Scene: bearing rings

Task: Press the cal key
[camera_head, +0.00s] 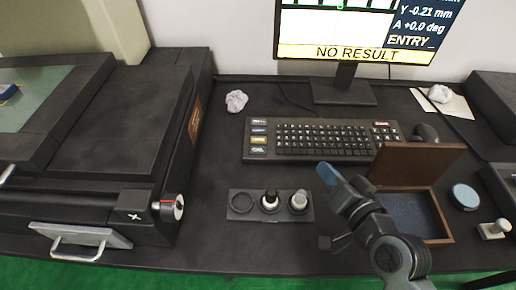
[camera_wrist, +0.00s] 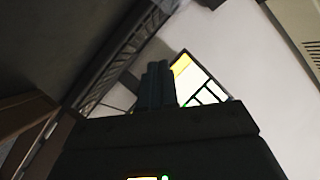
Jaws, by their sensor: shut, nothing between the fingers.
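The black keyboard (camera_head: 322,153) lies on the dark bench below the monitor. A column of keys with coloured labels (camera_head: 258,135) is at its left end, and a red-marked key (camera_head: 381,124) is near its upper right. The labels are too small to read, so I cannot tell which is the cal key. My gripper (camera_head: 327,173) is in front of the keyboard's lower edge, right of its middle. Its fingers (camera_wrist: 159,84) are shut and empty in the wrist view, with the monitor behind them. I cannot tell its height above the bench.
The monitor (camera_head: 340,52) reads "NO RESULT". A large dark machine (camera_head: 110,120) fills the left.

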